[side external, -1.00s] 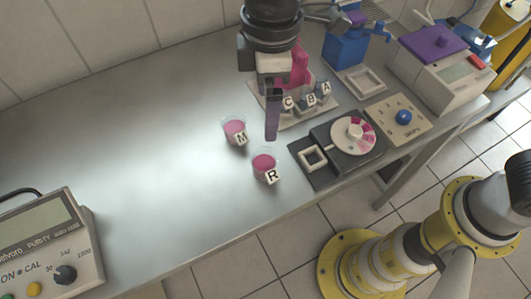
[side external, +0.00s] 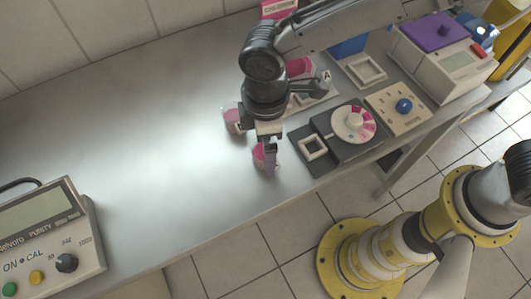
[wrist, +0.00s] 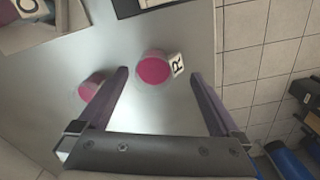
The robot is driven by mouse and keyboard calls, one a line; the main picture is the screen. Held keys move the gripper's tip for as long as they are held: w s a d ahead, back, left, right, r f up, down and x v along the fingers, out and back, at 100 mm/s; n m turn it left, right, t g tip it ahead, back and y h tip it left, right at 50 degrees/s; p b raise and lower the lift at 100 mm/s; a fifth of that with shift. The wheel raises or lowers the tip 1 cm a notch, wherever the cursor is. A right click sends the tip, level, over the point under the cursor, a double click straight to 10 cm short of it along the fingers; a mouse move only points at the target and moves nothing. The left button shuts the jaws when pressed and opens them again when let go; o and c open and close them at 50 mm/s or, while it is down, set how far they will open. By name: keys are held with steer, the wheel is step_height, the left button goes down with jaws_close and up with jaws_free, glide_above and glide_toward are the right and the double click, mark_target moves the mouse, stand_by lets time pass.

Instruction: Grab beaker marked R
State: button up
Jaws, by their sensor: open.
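The beaker marked R (side external: 258,155) holds pink liquid and stands on the metal table. In the side view my gripper (side external: 270,172) is low at this beaker and partly hides it and its label. In the wrist view the R beaker (wrist: 153,69) lies ahead of the fingertips, roughly between their lines, with its white R tag on its right side. My gripper (wrist: 160,84) is open and empty, with purple fingers wide apart. The beaker marked M in the side view (side external: 232,117) stands behind and left; a pink beaker (wrist: 90,88) shows by the left finger in the wrist view.
A dark device with a pink-and-white dial (side external: 354,124) and a square frame (side external: 312,147) sits close to the right of the R beaker. A panel with a blue knob (side external: 403,106) is beyond it. The table (side external: 150,150) is clear to the left, up to the meter (side external: 50,240).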

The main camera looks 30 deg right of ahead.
steer(key=shift+f, duration=1.3)
steer(key=c, duration=1.1)
steer(key=shift+c, duration=0.3)
steer(key=shift+r, duration=0.15)
